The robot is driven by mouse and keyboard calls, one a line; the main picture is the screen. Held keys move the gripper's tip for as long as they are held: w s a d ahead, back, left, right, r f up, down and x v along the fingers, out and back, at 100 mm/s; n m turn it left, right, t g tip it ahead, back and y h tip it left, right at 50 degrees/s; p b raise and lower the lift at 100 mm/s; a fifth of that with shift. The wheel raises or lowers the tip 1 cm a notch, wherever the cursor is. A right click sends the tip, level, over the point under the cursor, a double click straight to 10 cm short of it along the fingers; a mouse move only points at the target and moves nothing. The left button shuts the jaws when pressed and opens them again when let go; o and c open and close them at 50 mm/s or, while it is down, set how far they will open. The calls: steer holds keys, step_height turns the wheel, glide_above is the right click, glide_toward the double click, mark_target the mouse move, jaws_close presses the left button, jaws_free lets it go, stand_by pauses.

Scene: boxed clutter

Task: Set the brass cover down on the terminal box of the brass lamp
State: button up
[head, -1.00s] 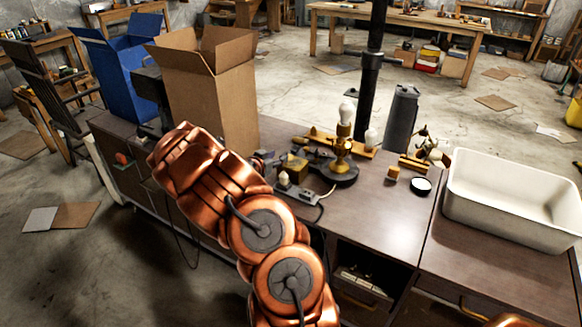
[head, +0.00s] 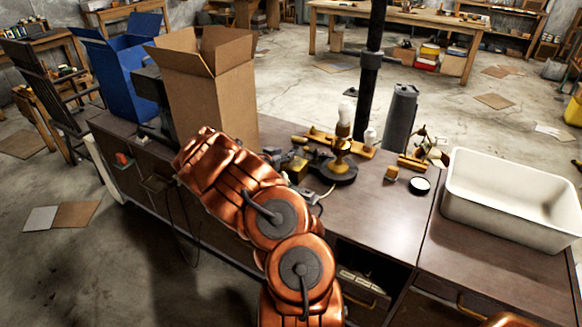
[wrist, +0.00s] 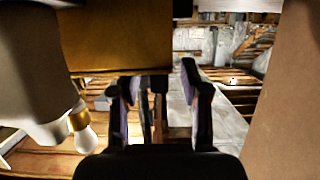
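The brass lamp (head: 342,146) stands on the dark workbench with a bulb on top and a round dark base. A brass block (head: 298,168), which looks like the cover, sits just left of the lamp in the head view. It shows large at the top of the wrist view (wrist: 115,38), beyond my fingertips. My gripper (wrist: 160,78) has its two dark fingers apart, with background visible between them. In the head view, my copper arm mostly hides it. Whether the left finger touches the brass is unclear. The terminal box cannot be made out; the arm covers that spot.
A tall open cardboard box (head: 210,95) stands left of the lamp and close beside my gripper in the wrist view (wrist: 285,110). A small bulb (wrist: 88,137) is near the left finger. A white tub (head: 515,200) and grey cylinder (head: 400,118) stand right.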

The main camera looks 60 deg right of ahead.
jaws_close()
stand_by(0.5)
